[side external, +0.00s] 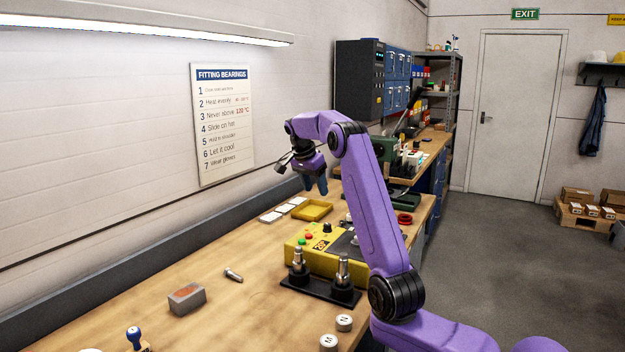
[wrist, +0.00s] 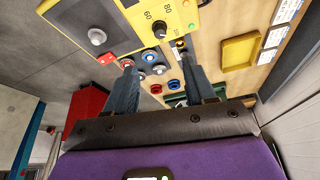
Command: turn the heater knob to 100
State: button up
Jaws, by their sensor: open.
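The heater (side external: 318,262) is a yellow box on the bench, with red and green buttons, a small display and a black knob (side external: 327,227) on its top. In the wrist view the knob (wrist: 159,29) sits beside the printed numbers 60 and 80. I cannot read its pointer. My gripper (side external: 315,187) is open and empty, in the air above and behind the heater. In the wrist view its two fingers (wrist: 158,78) point toward the knob, which lies beyond the fingertips and apart from them.
A yellow tray (side external: 312,210) and white cards (side external: 283,210) lie behind the heater. A black stand (side external: 320,288) with two metal posts is in front. A grey block (side external: 186,299) lies at front left. Coloured rings (wrist: 150,58) show between my fingers.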

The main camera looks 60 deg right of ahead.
jog(key=shift+v, duration=1.25)
jog(key=w+a+f+n+t, duration=0.15)
jog(key=a+n, duration=0.25)
jog(key=a, duration=0.4)
jog(key=w+a+n, duration=0.3)
jog(key=a+n, duration=0.1)
jog(key=a, duration=0.4)
jog(key=s+a+f+n+y, duration=0.2)
jog(key=s+a+n, duration=0.4)
jog(key=a, duration=0.5)
jog(key=s+a+f+n+y, duration=0.1)
jog(key=s+a+n, duration=0.45)
jog(key=a, duration=0.45)
jog(key=s+a+f+n, duration=0.2)
jog(key=s+n, duration=0.4)
jog(key=s, duration=0.6)
jog(key=s+a+f+n+y, duration=0.1)
jog(key=s+f+n, duration=0.3)
jog(key=s+n, duration=0.3)
jog(key=s, duration=0.5)
jog(key=shift+s+a+f+y, duration=0.25)
jog(key=shift+a+f+y, duration=0.05)
jog(key=shift+a+f, duration=0.1)
